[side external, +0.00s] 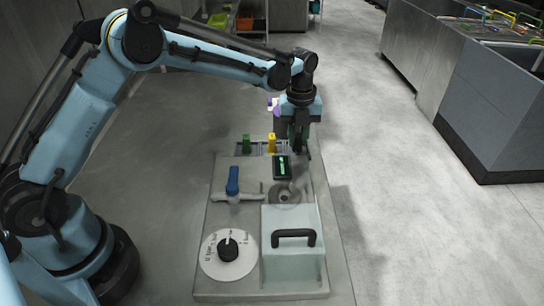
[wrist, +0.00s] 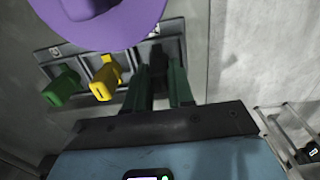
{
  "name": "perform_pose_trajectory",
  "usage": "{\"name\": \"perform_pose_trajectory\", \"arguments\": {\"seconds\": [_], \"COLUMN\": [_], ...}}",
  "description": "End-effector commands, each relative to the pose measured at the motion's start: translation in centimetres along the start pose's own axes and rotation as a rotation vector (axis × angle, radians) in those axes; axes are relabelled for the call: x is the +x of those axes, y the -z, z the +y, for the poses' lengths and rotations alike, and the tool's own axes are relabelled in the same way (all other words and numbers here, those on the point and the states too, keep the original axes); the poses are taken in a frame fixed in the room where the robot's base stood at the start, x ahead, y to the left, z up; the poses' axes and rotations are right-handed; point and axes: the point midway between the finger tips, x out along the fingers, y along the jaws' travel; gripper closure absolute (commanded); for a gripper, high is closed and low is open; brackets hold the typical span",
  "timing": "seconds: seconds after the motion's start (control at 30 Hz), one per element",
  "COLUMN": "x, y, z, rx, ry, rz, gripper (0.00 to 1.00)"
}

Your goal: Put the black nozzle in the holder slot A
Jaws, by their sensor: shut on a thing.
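The grey holder (wrist: 120,65) is a row of framed slots in the wrist view, and part of it also shows in the side view (side external: 259,149). A green nozzle (wrist: 63,87) stands in its left slot and a yellow nozzle (wrist: 104,79) in the middle one. The black nozzle (wrist: 157,66) is between the fingers of my gripper (wrist: 160,88), at the rightmost slot. I cannot tell how deep it sits. My gripper is shut on it. In the side view my gripper (side external: 299,140) points down at the holder's right end. The slot letters are not readable.
A purple rounded thing (wrist: 98,18) covers the top of the wrist view. Near the holder are a small display box (side external: 283,167), a blue-handled valve (side external: 233,181), a dial (side external: 228,250) and a pale box with a black handle (side external: 292,262).

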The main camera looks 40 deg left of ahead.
Motion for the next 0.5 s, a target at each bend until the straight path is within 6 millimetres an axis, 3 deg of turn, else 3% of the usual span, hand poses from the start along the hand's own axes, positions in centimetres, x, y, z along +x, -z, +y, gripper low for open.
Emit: {"name": "perform_pose_trajectory", "arguments": {"seconds": [0.23,0.27,0.43,0.5], "x": [0.01,0.01,0.0,0.0], "y": [0.0,0.0,0.0,0.0], "z": [0.0,0.0,-0.01,-0.01], "rx": [0.0,0.0,0.0,0.0], "ry": [0.0,0.0,0.0,0.0], "rz": [0.0,0.0,0.0,0.0], "gripper": [1.0,0.74,0.48,0.47]}}
